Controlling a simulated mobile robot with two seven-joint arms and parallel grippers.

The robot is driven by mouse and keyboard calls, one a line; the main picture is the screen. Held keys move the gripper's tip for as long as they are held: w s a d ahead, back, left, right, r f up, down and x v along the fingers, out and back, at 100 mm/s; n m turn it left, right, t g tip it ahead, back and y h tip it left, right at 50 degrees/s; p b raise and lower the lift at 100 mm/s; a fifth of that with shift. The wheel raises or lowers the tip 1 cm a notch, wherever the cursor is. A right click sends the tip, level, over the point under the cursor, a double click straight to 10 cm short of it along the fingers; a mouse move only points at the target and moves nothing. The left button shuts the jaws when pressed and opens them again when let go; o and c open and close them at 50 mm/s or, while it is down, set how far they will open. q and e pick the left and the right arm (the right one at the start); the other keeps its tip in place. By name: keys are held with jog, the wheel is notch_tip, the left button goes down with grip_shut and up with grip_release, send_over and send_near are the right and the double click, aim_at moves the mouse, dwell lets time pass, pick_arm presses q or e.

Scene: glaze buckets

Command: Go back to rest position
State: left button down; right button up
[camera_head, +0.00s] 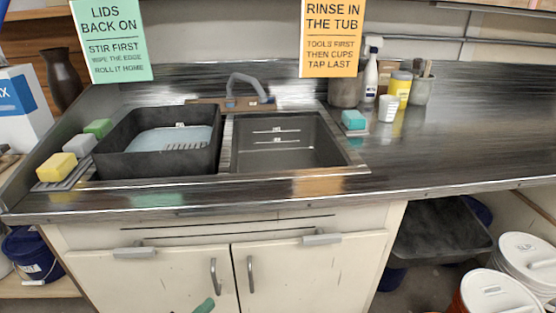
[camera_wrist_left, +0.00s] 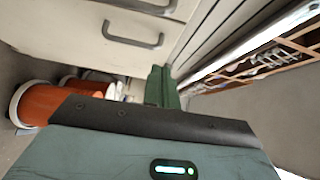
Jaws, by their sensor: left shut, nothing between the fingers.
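My left gripper (camera_head: 204,306) barely shows at the bottom edge of the head view, a green fingertip in front of the cabinet doors. In the left wrist view its green fingers (camera_wrist_left: 161,87) are together with nothing between them. The gripper is low, below the counter and near the cabinet handles. My right gripper is not in either view.
The dark counter (camera_head: 450,150) holds a sink (camera_head: 285,158) and a black tub (camera_head: 118,150). Cabinet doors (camera_head: 310,275) have protruding handles. Lidded buckets (camera_head: 495,295) stand on the floor at right. A dark tray (camera_head: 440,235) sits under the counter at right.

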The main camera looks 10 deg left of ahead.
pick_arm(q)
jog(key=s+d+n+g+y+p, duration=0.1)
jog(key=s+n+g+y+p, duration=0.1)
jog(key=s+n+p, duration=0.4)
jog(key=s+d+f+n+g+y+p, duration=0.1)
jog(key=s+n+g+p, duration=0.4)
jog(key=s+n, duration=0.9)
jog(key=s+d+y, duration=0.1)
jog(key=s+y, duration=0.1)
jog(key=s, duration=0.8)
jog(key=shift+s+n+g+y+p, duration=0.3)
jog(key=shift+s+n+p, duration=0.05)
jog(key=shift+n+p, duration=0.05)
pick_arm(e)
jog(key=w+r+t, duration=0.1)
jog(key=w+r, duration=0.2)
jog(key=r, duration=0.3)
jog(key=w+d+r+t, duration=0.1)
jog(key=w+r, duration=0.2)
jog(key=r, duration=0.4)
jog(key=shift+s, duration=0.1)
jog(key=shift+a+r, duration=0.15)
